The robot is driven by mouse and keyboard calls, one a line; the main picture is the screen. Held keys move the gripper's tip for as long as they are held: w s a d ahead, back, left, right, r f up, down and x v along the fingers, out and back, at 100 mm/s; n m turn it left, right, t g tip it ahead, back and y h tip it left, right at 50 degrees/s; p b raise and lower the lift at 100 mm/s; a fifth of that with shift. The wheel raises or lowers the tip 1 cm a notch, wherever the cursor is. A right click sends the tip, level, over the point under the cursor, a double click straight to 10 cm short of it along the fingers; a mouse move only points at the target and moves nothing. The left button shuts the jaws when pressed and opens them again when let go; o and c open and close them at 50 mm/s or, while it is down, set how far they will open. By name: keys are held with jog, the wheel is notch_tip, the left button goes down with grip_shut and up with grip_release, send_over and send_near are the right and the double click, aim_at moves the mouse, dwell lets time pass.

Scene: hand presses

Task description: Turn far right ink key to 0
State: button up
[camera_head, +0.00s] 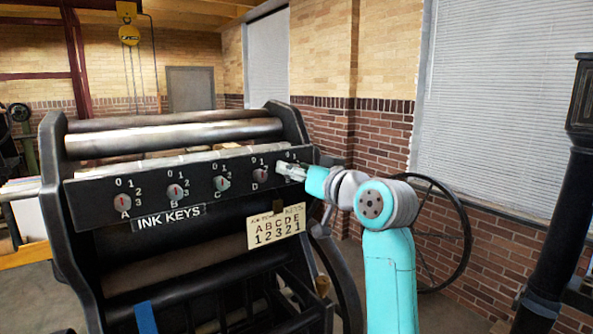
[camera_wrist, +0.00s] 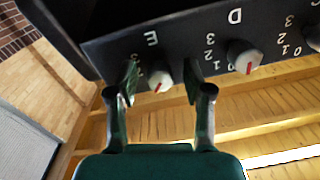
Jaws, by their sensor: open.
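The ink key panel (camera_head: 150,190) runs across the press, with keys lettered A to E. The far right key, E (camera_wrist: 159,76), is a grey-white knob with a red mark, seen upside down in the wrist view. Its red mark is at the knob's lower edge there; I cannot tell its exact number, as a finger covers part of the scale. My gripper (camera_wrist: 168,80) is open, with one finger on each side of key E; I cannot tell whether they touch it. In the head view, my gripper (camera_head: 290,172) hides key E.
Key D (camera_wrist: 244,56) is close beside one finger. A card (camera_head: 276,228) below the panel reads A B C D E over 1 2 3 2 1. The press's black side frame (camera_head: 290,125) and a large handwheel (camera_head: 458,235) stand near my arm.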

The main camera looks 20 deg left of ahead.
grip_shut()
jog(key=shift+n, duration=0.5)
jog(key=n, duration=0.3)
jog(key=shift+n, duration=2)
grip_release()
